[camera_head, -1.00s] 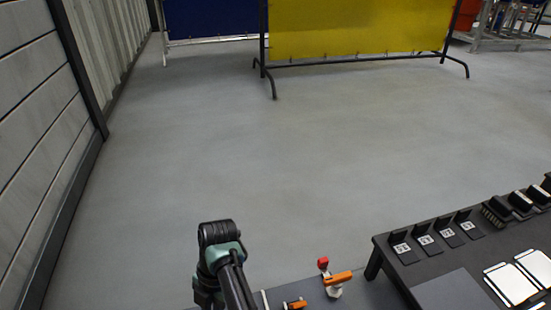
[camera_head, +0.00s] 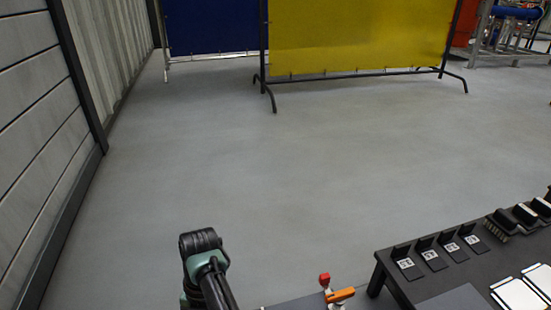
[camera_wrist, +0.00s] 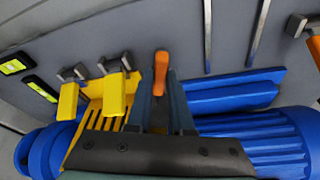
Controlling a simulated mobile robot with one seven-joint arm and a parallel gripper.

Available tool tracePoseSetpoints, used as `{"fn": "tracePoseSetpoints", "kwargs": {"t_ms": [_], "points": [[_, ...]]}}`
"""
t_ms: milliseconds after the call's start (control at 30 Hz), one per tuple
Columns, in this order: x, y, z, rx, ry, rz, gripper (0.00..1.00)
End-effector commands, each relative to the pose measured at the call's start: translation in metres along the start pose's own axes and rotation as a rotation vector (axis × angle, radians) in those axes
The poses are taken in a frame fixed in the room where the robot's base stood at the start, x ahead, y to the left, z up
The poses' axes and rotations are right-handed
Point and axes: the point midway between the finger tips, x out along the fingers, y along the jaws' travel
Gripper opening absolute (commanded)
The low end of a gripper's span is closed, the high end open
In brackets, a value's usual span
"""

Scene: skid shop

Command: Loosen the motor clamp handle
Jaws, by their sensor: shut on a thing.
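In the wrist view an orange handle (camera_wrist: 161,68), which I take as the motor clamp handle, stands at the upper middle. My gripper (camera_wrist: 160,98) points up the picture with its dark fingers around the lower part of this handle, shut on it. The fingers hide the handle's lower end and its pivot. A ribbed blue motor body (camera_wrist: 272,138) lies behind and below my gripper, partly covered by my dark gripper body. In the head view my gripper is out of the picture; only my arm shows at the bottom.
Yellow blocks (camera_wrist: 115,97) stand just left of the handle. Another orange handle (camera_head: 341,295) with a red knob (camera_head: 324,279) shows at the head view's bottom edge. A dark table (camera_head: 388,283) with several plates stands right. The floor (camera_head: 260,180) is clear before the yellow screen (camera_head: 360,35).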

Motion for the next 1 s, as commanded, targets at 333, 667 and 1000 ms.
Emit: {"fn": "tracePoseSetpoints", "kwargs": {"t_ms": [333,667,1000], "points": [[0.0065,-0.0117,-0.0041,-0.028,0.028,-0.041,0.00],[0.0057,-0.0116,-0.0037,-0.259,0.030,-0.108,0.00],[0.0057,-0.0114,-0.0038,-0.257,0.030,-0.108,0.50]]}}
